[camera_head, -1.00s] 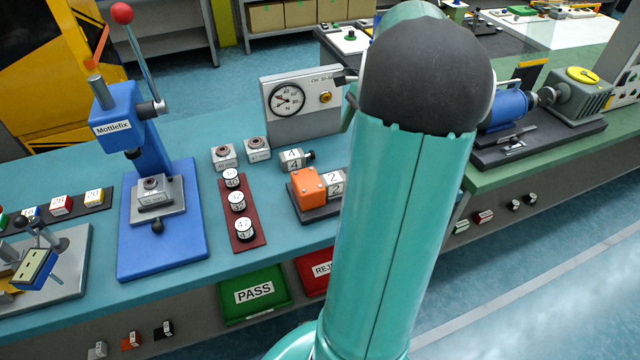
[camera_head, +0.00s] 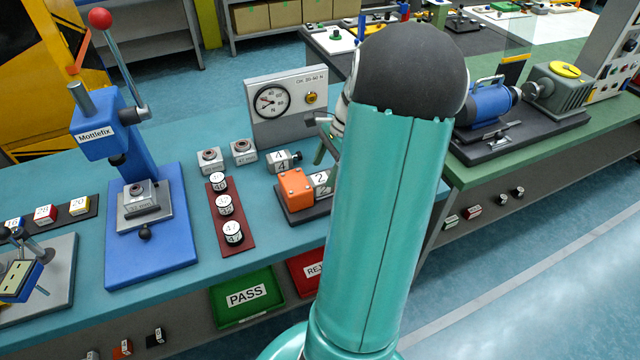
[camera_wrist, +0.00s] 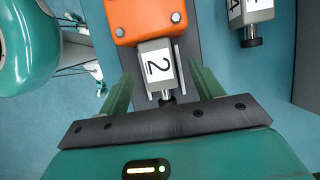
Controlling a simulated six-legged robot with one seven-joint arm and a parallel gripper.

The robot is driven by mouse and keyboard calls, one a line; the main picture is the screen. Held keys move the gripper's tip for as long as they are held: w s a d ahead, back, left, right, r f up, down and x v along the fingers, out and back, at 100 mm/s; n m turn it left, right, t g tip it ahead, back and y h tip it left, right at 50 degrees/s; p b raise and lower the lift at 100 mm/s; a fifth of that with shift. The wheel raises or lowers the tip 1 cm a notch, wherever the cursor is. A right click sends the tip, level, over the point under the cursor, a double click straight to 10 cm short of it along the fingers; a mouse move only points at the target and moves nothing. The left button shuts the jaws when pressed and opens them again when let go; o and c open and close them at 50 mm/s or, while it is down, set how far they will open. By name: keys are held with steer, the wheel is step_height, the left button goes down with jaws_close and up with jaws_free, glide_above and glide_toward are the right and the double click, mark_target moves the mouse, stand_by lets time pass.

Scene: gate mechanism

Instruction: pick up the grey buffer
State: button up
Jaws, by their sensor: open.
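A grey block labelled 2 (camera_head: 321,182), with a dark plunger end, sits against an orange block (camera_head: 296,187) on a dark base. In the wrist view the grey block (camera_wrist: 157,65) points toward my palm. My gripper (camera_wrist: 160,70) is open, with one green finger on each side of this block and visible gaps between. Another grey block, labelled 4 (camera_head: 281,162), with a black knob end, lies on the bench behind the orange one. It also shows at the wrist view's top right (camera_wrist: 250,10). My arm hides part of the dark base in the head view.
A gauge panel (camera_head: 287,108) stands behind the blocks. A red strip with white cylinders (camera_head: 234,246) and a blue press (camera_head: 150,235) stand to the left. Green PASS (camera_head: 222,318) and red REJECT (camera_head: 300,280) trays sit below the bench edge.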

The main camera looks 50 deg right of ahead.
mark_target(321, 178)
steer(key=x, duration=0.4)
steer(key=shift+s, duration=0.1)
steer(key=shift+r, duration=0.1)
steer(key=c, duration=1.4)
